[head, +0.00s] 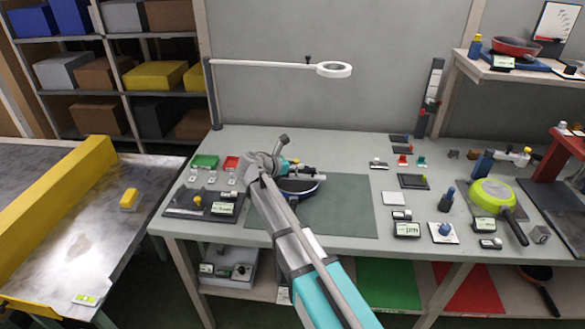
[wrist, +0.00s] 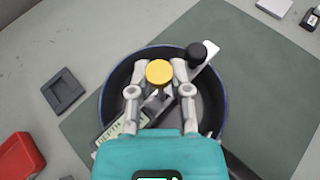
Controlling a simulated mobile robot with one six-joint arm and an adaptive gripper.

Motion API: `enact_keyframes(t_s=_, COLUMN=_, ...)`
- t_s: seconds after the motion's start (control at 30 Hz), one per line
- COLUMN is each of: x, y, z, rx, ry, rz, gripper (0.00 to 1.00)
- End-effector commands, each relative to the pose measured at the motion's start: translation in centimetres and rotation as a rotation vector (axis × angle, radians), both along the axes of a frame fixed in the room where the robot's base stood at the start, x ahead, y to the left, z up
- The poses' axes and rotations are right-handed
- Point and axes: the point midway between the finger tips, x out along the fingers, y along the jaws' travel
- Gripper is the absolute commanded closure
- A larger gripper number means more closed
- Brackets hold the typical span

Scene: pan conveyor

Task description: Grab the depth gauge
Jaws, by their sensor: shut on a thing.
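The depth gauge, a pale metal bar with a yellow round knob (wrist: 159,72) and a black knob (wrist: 196,55), lies slantwise over the dark blue-rimmed pan (wrist: 215,105) in the wrist view. My gripper (wrist: 160,75) is shut on the gauge, one finger on each side of the yellow knob. Whether the gauge touches the pan is unclear.
The pan sits on a dark green mat (head: 350,215) on the grey bench. A black tray (head: 185,205) and red and green blocks stand to the left. A lime pan (head: 490,195) and small items stand to the right. A lamp (head: 333,69) hangs over the bench's back.

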Motion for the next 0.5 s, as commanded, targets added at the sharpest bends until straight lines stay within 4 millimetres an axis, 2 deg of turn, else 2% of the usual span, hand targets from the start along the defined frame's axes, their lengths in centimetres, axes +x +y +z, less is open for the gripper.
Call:
enact_keyframes(t_s=0.27, x=0.0, y=0.0, z=1.2, rx=0.0, ry=0.0, rz=0.0, gripper=1.0)
enact_keyframes(t_s=0.5, x=0.0, y=0.0, z=3.4, rx=0.0, ry=0.0, rz=0.0, gripper=1.0)
